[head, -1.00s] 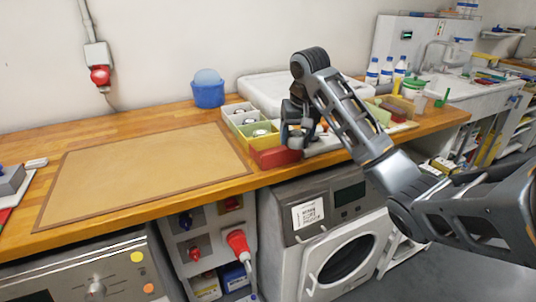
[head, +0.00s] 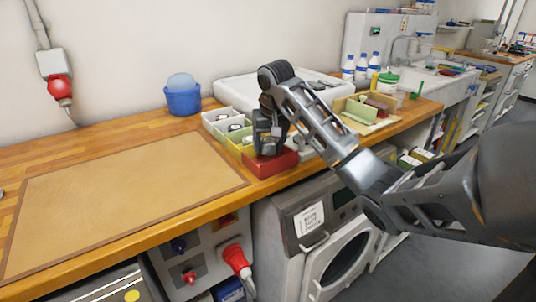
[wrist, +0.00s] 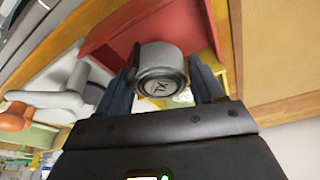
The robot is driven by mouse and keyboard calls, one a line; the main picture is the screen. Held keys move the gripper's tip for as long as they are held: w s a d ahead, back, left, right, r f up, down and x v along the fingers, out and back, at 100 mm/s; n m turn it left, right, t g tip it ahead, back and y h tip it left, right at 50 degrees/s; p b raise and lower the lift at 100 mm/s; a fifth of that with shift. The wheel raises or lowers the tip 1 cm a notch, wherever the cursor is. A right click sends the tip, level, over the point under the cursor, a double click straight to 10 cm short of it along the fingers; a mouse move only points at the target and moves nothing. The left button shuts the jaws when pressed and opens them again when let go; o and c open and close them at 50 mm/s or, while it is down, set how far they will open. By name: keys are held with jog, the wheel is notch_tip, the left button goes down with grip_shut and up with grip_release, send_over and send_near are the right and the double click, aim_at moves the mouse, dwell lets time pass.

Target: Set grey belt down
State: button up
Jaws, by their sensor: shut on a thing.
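My gripper (head: 266,150) points down at the red box (head: 274,163) near the front edge of the wooden counter. In the wrist view my gripper (wrist: 163,85) is shut on a rolled grey belt (wrist: 158,66) with a dark mark on its round end. The belt lies between the two fingers, in front of the red box (wrist: 108,32). I cannot tell whether it touches the box floor. In the head view the belt is hidden by the gripper.
Boxes with pale rolls (head: 219,119) stand just left of and behind my gripper. A tan mat (head: 120,195) lies bare on the left. A blue tub (head: 183,100) stands at the back. A beige tray (head: 362,122) and bottles (head: 362,68) are to the right.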

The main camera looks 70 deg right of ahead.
aim_at(269, 152)
jog(key=shift+f, duration=1.95)
jog(key=shift+f, duration=0.1)
jog(key=o, duration=1.2)
jog(key=p+v, duration=0.3)
jog(key=v, duration=0.8)
jog(key=shift+d, duration=0.15)
jog(key=shift+a+r+p, duration=0.3)
jog(key=shift+r+p, duration=0.1)
jog(key=shift+r, duration=0.2)
jog(key=shift+s, duration=0.1)
